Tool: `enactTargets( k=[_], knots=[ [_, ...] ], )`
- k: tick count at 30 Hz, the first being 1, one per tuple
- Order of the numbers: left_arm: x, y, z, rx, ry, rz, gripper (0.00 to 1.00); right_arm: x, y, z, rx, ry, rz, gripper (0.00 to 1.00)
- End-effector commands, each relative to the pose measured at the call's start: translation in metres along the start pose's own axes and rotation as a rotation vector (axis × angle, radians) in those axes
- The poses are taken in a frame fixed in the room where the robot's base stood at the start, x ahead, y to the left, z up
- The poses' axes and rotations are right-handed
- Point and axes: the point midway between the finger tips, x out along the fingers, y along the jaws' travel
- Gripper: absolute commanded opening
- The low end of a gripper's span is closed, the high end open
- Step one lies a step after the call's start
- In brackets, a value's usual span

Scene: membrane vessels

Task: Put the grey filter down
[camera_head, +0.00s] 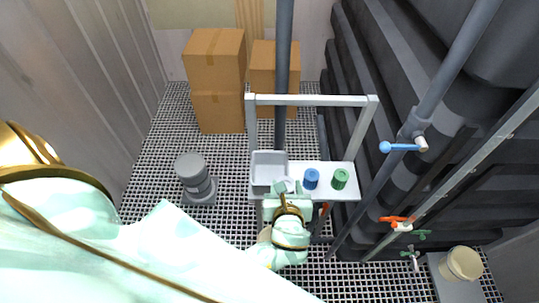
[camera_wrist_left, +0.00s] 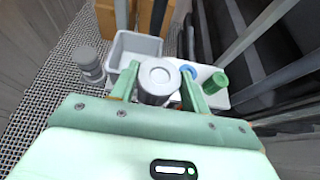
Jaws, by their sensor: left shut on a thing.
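My left gripper (camera_head: 288,187) is at the front edge of the white shelf, near the front right corner of the grey bin. In the left wrist view its two green fingers (camera_wrist_left: 158,88) are shut on the grey filter (camera_wrist_left: 157,78), a short grey cylinder with a round pale top. The filter appears upright. In the head view the gripper mostly hides it, and I cannot tell whether it touches the shelf. The white shelf (camera_head: 326,189) also carries a blue filter (camera_head: 311,179) and a green filter (camera_head: 340,179), right of the gripper. My right gripper is not in view.
The open grey bin (camera_head: 270,158) looks empty. A grey frame (camera_head: 312,100) rises around the shelf, with a dark pole behind. A grey canister (camera_head: 192,170) stands on the grating at left. Boxes (camera_head: 215,60) stand behind; pipes with a blue valve handle (camera_head: 398,147) are at right.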

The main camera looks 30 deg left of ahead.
Motion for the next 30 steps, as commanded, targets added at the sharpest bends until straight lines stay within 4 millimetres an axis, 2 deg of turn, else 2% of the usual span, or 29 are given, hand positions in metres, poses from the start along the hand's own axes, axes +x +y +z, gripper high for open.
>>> enactTargets(
  k=[1,5,8,12,15,21,26,30],
  knots=[
    [-0.005,-0.003,0.008,-0.001,0.001,0.005,0.24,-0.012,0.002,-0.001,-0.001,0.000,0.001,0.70],
    [0.001,-0.003,0.010,-0.003,-0.002,0.013,0.24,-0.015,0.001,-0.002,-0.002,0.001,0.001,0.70],
    [0.023,0.005,0.009,-0.002,-0.003,0.015,0.24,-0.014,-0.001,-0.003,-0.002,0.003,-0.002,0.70],
    [0.064,0.019,0.008,-0.002,-0.003,0.014,0.24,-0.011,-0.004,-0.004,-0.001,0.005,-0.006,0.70],
    [0.090,0.027,0.003,-0.006,-0.004,0.013,0.24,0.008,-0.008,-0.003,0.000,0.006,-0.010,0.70],
    [0.123,0.036,-0.015,-0.004,-0.002,0.013,0.24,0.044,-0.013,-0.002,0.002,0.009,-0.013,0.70],
    [0.140,0.041,-0.021,-0.005,-0.001,0.012,0.24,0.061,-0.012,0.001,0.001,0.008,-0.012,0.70],
    [0.145,0.043,-0.022,-0.004,0.000,0.012,0.24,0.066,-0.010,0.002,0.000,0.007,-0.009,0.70]
  ],
)
